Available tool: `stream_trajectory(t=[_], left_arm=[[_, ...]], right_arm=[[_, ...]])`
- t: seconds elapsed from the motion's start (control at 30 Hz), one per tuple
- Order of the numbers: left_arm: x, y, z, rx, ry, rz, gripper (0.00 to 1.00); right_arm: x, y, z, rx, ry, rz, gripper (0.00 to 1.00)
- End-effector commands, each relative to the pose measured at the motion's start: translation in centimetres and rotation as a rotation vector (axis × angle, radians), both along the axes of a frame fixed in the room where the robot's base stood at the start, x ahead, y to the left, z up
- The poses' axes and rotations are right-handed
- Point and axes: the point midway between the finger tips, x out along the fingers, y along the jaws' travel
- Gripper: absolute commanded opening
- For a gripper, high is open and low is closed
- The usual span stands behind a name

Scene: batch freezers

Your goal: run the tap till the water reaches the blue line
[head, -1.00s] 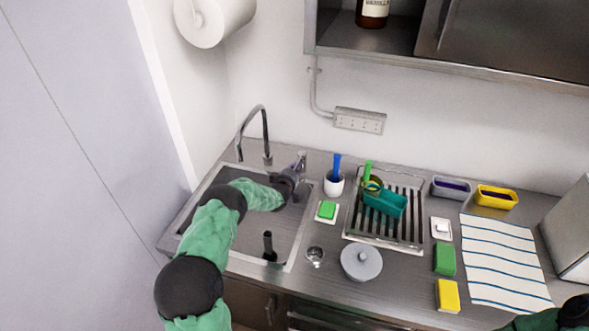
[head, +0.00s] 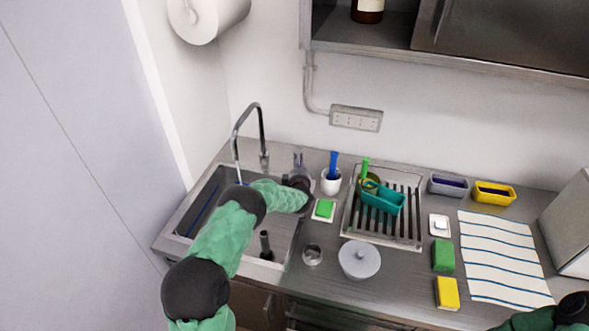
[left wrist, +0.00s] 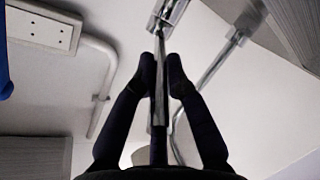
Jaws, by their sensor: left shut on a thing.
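The tap's curved spout (head: 249,112) stands at the back of the sink (head: 283,235). A thin bluish stream of water (head: 238,175) shows below its mouth. The blue line (head: 203,211) runs along the sink's left inner wall. The water's surface level cannot be made out, and my arm hides part of the basin. My left gripper (head: 299,177) is at the back right of the sink, shut on the tap lever (head: 298,157). In the left wrist view the lever (left wrist: 160,90) stands between the closed fingertips (left wrist: 161,68). Only part of my right arm shows at the lower right.
A dark upright plug or pipe (head: 266,243) stands in the sink.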

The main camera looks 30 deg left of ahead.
Motion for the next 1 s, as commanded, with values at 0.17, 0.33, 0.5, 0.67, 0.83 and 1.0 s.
stream_trajectory(t=[0.17, 0.33, 0.5, 0.67, 0.83, 1.0], left_arm=[[0.7, -1.5, -0.5, -0.002, 0.005, 0.097, 0.00], [1.4, -2.2, -0.5, -0.002, 0.005, 0.190, 0.00], [1.9, -2.8, -0.5, -0.003, 0.006, 0.266, 0.00], [2.3, -3.1, -0.5, -0.003, 0.006, 0.315, 0.00], [2.5, -3.3, -0.5, -0.003, 0.006, 0.342, 0.00], [2.5, -3.3, -0.4, -0.002, 0.006, 0.350, 0.00]], right_arm=[[0.0, 0.0, -0.6, 0.000, 0.000, 0.000, 0.40], [0.0, 0.0, -1.1, 0.000, 0.000, 0.000, 0.40], [0.0, 0.0, -1.7, 0.000, 0.000, 0.000, 0.40], [0.0, 0.0, -2.0, 0.000, 0.000, 0.000, 0.40], [0.0, 0.0, -2.2, 0.000, 0.000, 0.000, 0.40], [0.0, 0.0, -2.2, 0.000, 0.000, 0.000, 0.40]])
